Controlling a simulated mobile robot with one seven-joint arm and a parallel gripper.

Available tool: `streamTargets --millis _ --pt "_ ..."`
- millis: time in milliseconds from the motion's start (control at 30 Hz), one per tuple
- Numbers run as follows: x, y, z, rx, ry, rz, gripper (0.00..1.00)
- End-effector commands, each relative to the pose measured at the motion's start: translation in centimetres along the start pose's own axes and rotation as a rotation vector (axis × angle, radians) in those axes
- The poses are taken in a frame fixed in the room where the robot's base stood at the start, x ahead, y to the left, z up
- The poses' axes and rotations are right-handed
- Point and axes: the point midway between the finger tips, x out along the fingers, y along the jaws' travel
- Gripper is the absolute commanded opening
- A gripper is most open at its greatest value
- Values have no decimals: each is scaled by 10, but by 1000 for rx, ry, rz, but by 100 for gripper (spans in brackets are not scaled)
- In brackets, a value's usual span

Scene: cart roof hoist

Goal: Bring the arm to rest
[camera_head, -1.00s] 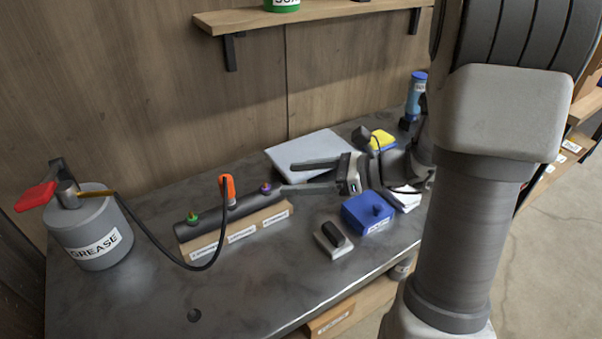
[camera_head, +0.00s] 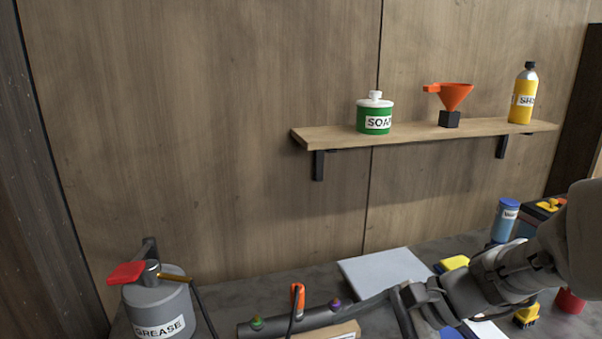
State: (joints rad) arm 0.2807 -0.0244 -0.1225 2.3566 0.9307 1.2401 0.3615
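My gripper (camera_head: 382,318) is low in the right half of the view, at the end of my arm coming in from the right edge. Its two dark fingers are spread apart, with nothing seen between them. It is in front of the light grey flat panel (camera_head: 385,280) and near the right end of the dark tube (camera_head: 310,318) with coloured fittings. I cannot tell its exact height over the bench.
A grease pot (camera_head: 158,306) with a red handle stands at lower left. A shelf (camera_head: 420,130) holds a soap jar (camera_head: 374,114), an orange funnel (camera_head: 453,96) and a yellow bottle (camera_head: 523,95).

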Motion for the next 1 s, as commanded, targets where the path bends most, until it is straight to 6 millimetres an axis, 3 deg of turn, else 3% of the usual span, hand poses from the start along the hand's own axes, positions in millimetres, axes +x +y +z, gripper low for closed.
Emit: streamTargets --millis 200,400,733,1000 --pt "-12 41 20 -459 231 196 73" --pt "-37 62 23 -871 457 355 73" --pt "-87 61 30 -1407 803 548 73" --pt "-130 36 74 -1408 804 557 73"
